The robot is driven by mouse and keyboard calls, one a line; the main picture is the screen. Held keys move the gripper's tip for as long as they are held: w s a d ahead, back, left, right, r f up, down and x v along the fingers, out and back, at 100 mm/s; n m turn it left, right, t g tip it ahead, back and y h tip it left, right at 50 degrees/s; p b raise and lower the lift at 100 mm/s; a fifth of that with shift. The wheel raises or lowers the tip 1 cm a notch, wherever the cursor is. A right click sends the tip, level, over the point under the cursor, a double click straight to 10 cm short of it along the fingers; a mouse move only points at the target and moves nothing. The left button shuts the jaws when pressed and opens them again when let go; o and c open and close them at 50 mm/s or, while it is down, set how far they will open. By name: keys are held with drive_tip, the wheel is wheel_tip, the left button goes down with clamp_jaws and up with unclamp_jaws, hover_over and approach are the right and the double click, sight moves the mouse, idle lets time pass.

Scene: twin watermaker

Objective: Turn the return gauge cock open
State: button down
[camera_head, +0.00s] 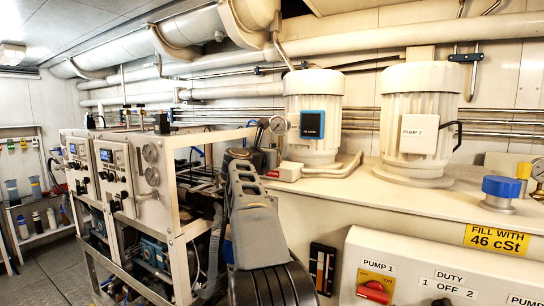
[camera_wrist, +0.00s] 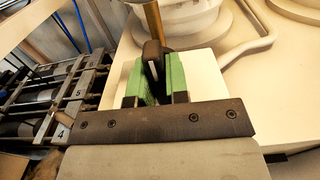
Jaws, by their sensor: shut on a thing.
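My gripper (camera_wrist: 153,72) shows in the wrist view with two green fingers shut on a small dark handle (camera_wrist: 152,54). The handle stands up between the fingers, just in front of a brass-coloured pipe (camera_wrist: 154,20). I take it for the handle of the return gauge cock; no label on it can be read. My arm hides most of the cock and the fingers there. The handle's exact turn angle cannot be told.
Two cream pump motors (camera_head: 312,115) (camera_head: 417,120) stand on the pale tank top (camera_head: 390,192). A bent pipe (camera_wrist: 262,45) runs close to my gripper's right. A metal-framed panel unit (camera_head: 120,180) stands at left. A blue cap (camera_head: 501,187) and a switch box (camera_head: 410,268) are at right.

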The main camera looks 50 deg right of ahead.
drive_tip(key=c, duration=1.1)
unclamp_jaws()
drive_tip(key=shift+a, duration=0.15)
drive_tip(key=b+v, duration=0.3)
drive_tip(key=v, duration=1)
drive_tip(key=shift+a, duration=0.3)
